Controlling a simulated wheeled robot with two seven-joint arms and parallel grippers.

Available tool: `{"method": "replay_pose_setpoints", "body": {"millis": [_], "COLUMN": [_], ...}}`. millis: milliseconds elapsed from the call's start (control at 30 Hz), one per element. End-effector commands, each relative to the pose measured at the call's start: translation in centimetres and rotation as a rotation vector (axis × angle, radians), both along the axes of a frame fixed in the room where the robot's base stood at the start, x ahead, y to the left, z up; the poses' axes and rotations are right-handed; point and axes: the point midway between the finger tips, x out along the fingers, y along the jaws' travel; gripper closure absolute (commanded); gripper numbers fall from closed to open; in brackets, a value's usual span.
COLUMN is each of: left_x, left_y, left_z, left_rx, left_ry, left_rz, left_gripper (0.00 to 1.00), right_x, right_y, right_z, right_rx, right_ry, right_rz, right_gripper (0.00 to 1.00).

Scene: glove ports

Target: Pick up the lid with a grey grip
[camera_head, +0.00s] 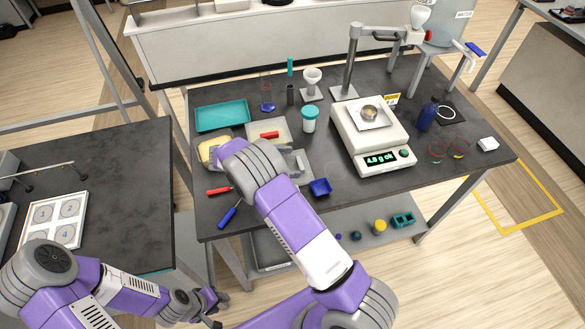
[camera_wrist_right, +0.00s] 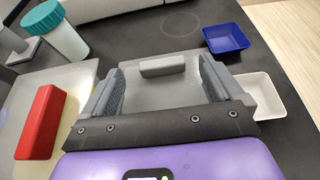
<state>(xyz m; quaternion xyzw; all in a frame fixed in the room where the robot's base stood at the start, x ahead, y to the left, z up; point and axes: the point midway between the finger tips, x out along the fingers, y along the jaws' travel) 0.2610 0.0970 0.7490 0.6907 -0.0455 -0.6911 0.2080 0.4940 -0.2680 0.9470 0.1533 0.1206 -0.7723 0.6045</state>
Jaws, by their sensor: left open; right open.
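The lid with a grey grip (camera_wrist_right: 165,66) lies flat on the dark bench in the right wrist view, a clear plate with a raised grey bar. In the head view only part of its plate (camera_head: 304,180) shows beside my right arm. My right gripper (camera_wrist_right: 162,80) is open over this lid, one finger on each side of the grey bar, apart from it. Another lid with a red grip (camera_wrist_right: 40,122) lies to its left; it also shows in the head view (camera_head: 269,135). My left gripper (camera_head: 213,302) is open and empty, low at the bottom left.
A blue tray (camera_wrist_right: 226,38) and a white tray (camera_wrist_right: 262,92) lie right of the lid. A teal-capped jar (camera_head: 309,120) stands behind. A balance (camera_head: 385,158) stands to the right, a teal tray (camera_head: 222,116) at the back left. Screwdrivers (camera_head: 228,216) lie near the front left.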

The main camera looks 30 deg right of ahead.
Motion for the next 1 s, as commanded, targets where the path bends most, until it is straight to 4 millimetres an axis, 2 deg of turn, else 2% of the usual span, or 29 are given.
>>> {"method": "replay_pose_setpoints", "body": {"millis": [100, 200, 500, 900, 1000], "left_x": [0.0, 0.0, 0.0, 0.0, 0.0], "left_y": [0.0, 0.0, 0.0, 0.0, 0.0], "left_z": [-0.1, -0.1, -0.1, -0.2, -0.1], "left_rx": [0.000, 0.000, 0.000, 0.000, 0.000], "left_ry": [0.000, 0.000, 0.000, 0.000, 0.000], "left_rz": [0.000, 0.000, 0.000, 0.000, 0.000], "left_gripper": [0.59, 0.59, 0.59, 0.59, 0.59], "right_x": [-0.7, -0.8, -0.9, -0.9, -0.9], "right_y": [-1.8, -2.7, -3.0, -3.0, -3.0], "right_z": [-0.6, -1.0, -1.2, -1.1, -1.1], "right_rx": [0.000, 0.000, 0.000, 0.000, 0.000], "right_ry": [0.000, -0.001, -0.001, -0.001, -0.001], "right_rz": [-0.003, -0.001, 0.000, 0.000, 0.000], "right_gripper": [0.06, 0.06, 0.08, 0.69, 0.71]}}
